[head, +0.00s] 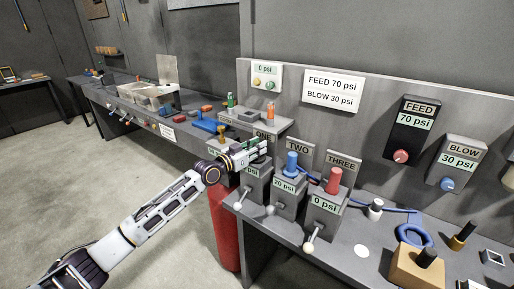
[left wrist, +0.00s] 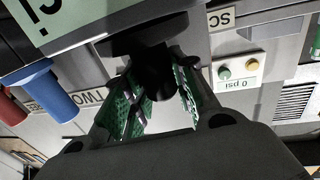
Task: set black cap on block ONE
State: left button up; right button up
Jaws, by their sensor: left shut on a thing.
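Block ONE (head: 256,185) is the leftmost of three grey blocks in the head view. My left gripper (head: 258,150) is just above its top, reaching in from the left. In the left wrist view, the left gripper's green-padded fingers (left wrist: 160,100) are shut on a black cap (left wrist: 158,75). A wide dark part lies beyond the cap against block ONE. I cannot tell whether the cap is seated or only touching. Block TWO (head: 284,194) carries a blue cap (head: 291,164) and block THREE (head: 323,214) a red cap (head: 334,180). My right gripper is out of view.
A tan block (head: 405,268) with a black post stands at the front right, near a blue hose coil (head: 414,236). Levers stick out in front of the blocks. A red cylinder (head: 225,225) stands below the bench. Bins (head: 155,97) sit farther left.

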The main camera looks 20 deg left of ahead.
pick_arm(q)
jog(key=shift+f, duration=0.15)
jog(key=o, duration=1.1)
jog(key=shift+v, duration=6)
